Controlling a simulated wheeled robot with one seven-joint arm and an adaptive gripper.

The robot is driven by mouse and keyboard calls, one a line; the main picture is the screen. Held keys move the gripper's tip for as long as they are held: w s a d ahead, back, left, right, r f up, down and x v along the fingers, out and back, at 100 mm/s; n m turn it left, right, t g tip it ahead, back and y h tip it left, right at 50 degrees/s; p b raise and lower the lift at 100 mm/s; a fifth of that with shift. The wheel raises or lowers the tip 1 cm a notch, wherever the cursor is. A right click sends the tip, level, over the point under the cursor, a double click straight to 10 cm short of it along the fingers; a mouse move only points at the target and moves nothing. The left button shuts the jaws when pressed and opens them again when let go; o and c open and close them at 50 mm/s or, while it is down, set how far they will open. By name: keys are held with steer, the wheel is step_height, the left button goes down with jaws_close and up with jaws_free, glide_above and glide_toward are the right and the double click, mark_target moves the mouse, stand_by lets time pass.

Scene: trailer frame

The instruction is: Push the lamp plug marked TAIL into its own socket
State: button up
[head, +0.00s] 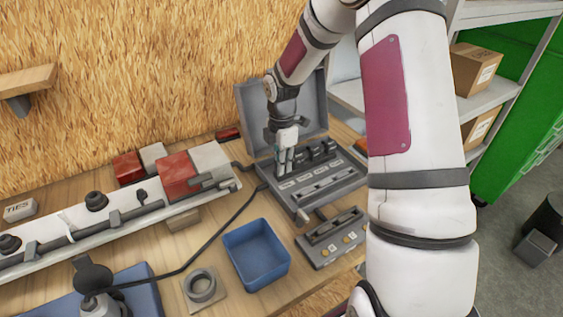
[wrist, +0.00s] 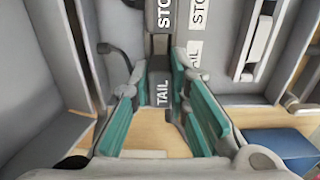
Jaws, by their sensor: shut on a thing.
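The TAIL plug (wrist: 161,88) is a dark block lettered TAIL. It sits between the teal pads of my gripper (wrist: 163,75) in the wrist view, and the gripper is shut on it. In the head view my gripper (head: 284,163) is low over the left part of the grey socket box (head: 338,187), which has a raised lid (head: 252,106). A white TAIL label (wrist: 193,53) is on the box just right of the plug. A dark plug marked STOP (wrist: 165,13) stands beyond it, beside a STOP label (wrist: 197,15). I cannot tell how deep the TAIL plug sits; its socket is hidden.
A small grey box with yellow marks (head: 333,237) and a blue tray (head: 256,254) lie in front. A black cable (head: 215,243) crosses the bench. A white rail with red and white lamps (head: 178,175) lies left. Shelves stand at the right.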

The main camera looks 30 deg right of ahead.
steer(key=shift+f, duration=0.15)
steer(key=o, duration=1.2)
steer(key=shift+r+p, duration=1.5)
steer(key=shift+r, duration=2.05)
